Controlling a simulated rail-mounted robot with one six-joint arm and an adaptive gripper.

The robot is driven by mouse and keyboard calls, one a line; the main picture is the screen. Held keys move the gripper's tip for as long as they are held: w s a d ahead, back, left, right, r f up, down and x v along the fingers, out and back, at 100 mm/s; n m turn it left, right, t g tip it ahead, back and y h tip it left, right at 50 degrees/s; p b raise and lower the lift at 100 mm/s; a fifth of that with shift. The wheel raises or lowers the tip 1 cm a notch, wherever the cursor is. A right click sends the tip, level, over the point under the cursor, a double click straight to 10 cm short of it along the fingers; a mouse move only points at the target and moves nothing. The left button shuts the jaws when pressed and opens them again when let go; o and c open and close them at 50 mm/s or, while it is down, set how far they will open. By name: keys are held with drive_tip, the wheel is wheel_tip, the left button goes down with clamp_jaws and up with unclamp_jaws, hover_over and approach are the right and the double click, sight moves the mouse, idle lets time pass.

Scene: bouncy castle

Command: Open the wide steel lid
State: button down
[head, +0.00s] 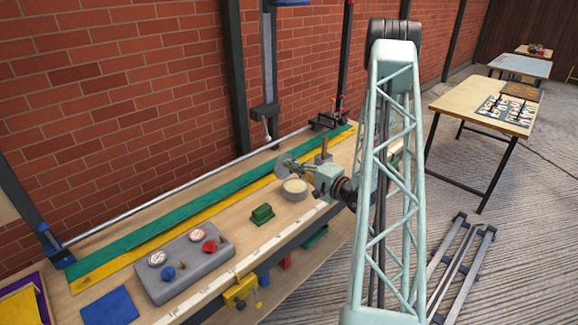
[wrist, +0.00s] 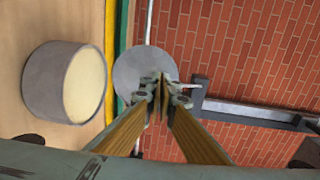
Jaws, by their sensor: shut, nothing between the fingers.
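A wide round steel lid (head: 284,162) stands steeply tilted above and behind a short grey round tin (head: 295,193). The tin's top shows a pale cream surface. In the wrist view the lid (wrist: 130,72) is a flat grey disc behind my fingertips, and the tin (wrist: 45,85) lies to the left. My gripper (head: 305,170) is shut and empty, with its tips in front of the lid's face. In the wrist view my gripper (wrist: 161,88) overlaps the lid's right part. I cannot tell whether the tips touch it. Any hinge is hidden.
The workbench holds a green block (head: 262,214), a grey panel with knobs (head: 185,265) and a blue square (head: 110,307). Green and yellow strips (head: 180,226) run along the back, near a metal rail and brick wall. A yellow clamp (head: 241,290) grips the front edge.

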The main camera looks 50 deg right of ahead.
drive_tip(key=shift+s+b, duration=0.35)
drive_tip(key=shift+s, duration=0.35)
drive_tip(key=s+r, duration=0.1)
drive_tip(key=s, duration=1)
drive_tip(key=shift+s+a+r, duration=0.3)
drive_tip(key=shift+r, duration=0.1)
